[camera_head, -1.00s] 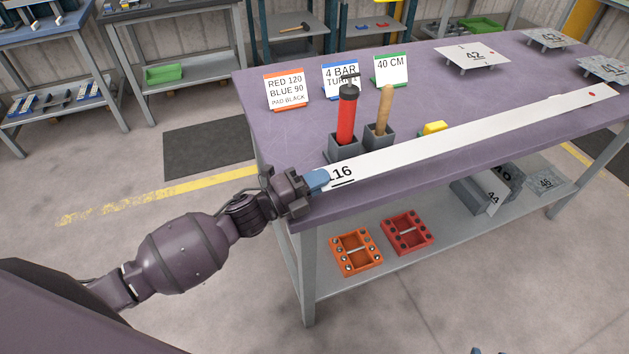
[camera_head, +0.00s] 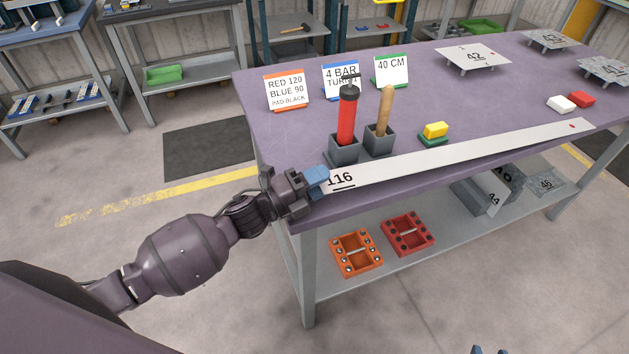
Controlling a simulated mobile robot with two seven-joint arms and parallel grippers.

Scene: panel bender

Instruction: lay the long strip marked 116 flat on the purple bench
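The long pale strip marked 116 (camera_head: 450,153) stretches along the front part of the purple bench (camera_head: 300,140), number facing up. A small red dot shows near its far right end. My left gripper (camera_head: 318,179), with blue fingertips, is shut on the strip's left end, beside the number, at the bench's front left corner. I cannot tell whether the strip's underside touches the bench. Of my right gripper (camera_head: 491,351), only two blue tips show at the bottom edge, apart, with nothing seen between them.
A red pump (camera_head: 346,122) and a wooden handle (camera_head: 385,110) stand in grey holders behind the strip. A yellow block on green (camera_head: 434,132), a white block (camera_head: 561,104) and a red block (camera_head: 582,99) lie behind it. Sign cards (camera_head: 287,92) and plate 42 (camera_head: 473,57) are farther back.

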